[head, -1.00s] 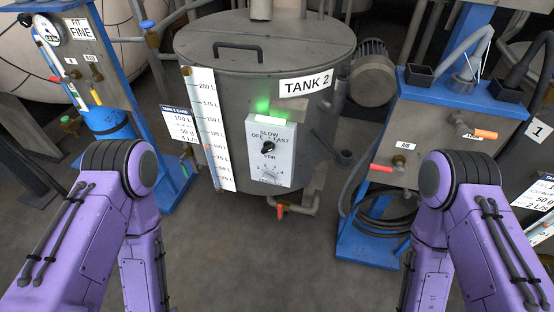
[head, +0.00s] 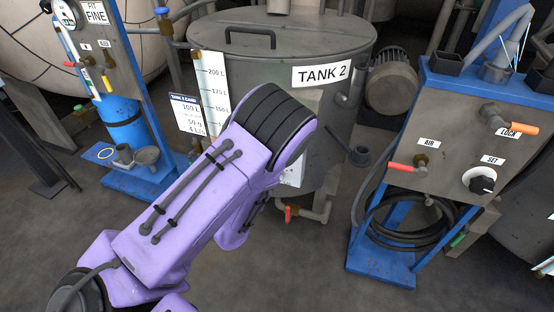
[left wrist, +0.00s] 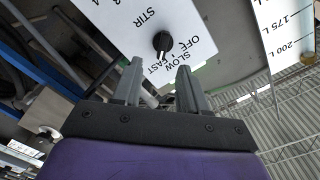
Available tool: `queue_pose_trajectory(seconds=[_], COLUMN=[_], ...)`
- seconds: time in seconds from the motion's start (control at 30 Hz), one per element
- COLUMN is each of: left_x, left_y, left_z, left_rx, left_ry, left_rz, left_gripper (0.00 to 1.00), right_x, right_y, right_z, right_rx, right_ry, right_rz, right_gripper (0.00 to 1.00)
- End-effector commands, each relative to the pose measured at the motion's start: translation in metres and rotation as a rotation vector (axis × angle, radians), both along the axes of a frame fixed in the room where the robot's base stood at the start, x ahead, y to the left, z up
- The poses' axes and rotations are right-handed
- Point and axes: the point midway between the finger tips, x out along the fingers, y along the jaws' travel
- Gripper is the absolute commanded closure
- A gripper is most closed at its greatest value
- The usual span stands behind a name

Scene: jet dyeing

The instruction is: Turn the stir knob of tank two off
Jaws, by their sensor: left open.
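Tank two (head: 235,62) is a grey lidded drum with a TANK 2 label. My left arm hides most of its white control panel in the head view; a lower corner (head: 293,172) shows. In the left wrist view the panel (left wrist: 120,22) shows upside down with the black stir knob (left wrist: 161,41). The knob's white mark appears to point toward FAST, away from OFF. My left gripper (left wrist: 160,65) is open and empty, its fingertips just short of the knob and on either side of its line. The head view hides this gripper. My right gripper is not in view.
A blue stand (head: 385,260) with pipes, handles and a hose stands right of the tank. A motor (head: 391,88) sits on the tank's right. A red-handled valve (head: 288,213) is below it. Another blue stand (head: 135,180) is at left. The floor in front is clear.

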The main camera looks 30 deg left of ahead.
Motion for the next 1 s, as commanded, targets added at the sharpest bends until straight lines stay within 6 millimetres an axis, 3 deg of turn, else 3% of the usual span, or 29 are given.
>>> queue_pose_trajectory(seconds=[0.1, 0.5, 0.63, 0.87, 0.9, 1.0], left_x=[0.017, 0.094, 0.105, 0.106, 0.106, 0.106], left_y=[0.001, 0.021, 0.023, 0.023, 0.023, 0.023], left_z=[0.011, 0.009, 0.009, 0.008, 0.008, 0.008], left_rx=[0.042, 0.038, 0.038, 0.039, 0.039, 0.039], left_ry=[-0.035, -0.027, -0.026, -0.024, -0.024, -0.024], left_rz=[-0.011, -0.009, -0.010, -0.011, -0.011, -0.011], left_gripper=[0.57, 0.57, 0.57, 0.57, 0.61, 0.93], right_x=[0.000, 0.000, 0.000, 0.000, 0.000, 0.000], right_y=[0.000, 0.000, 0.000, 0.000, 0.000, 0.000], right_z=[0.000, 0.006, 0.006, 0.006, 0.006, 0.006], right_rx=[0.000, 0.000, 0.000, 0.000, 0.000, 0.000], right_ry=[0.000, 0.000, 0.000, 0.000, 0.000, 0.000], right_rz=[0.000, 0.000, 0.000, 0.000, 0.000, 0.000], right_gripper=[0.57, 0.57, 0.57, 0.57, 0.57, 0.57])
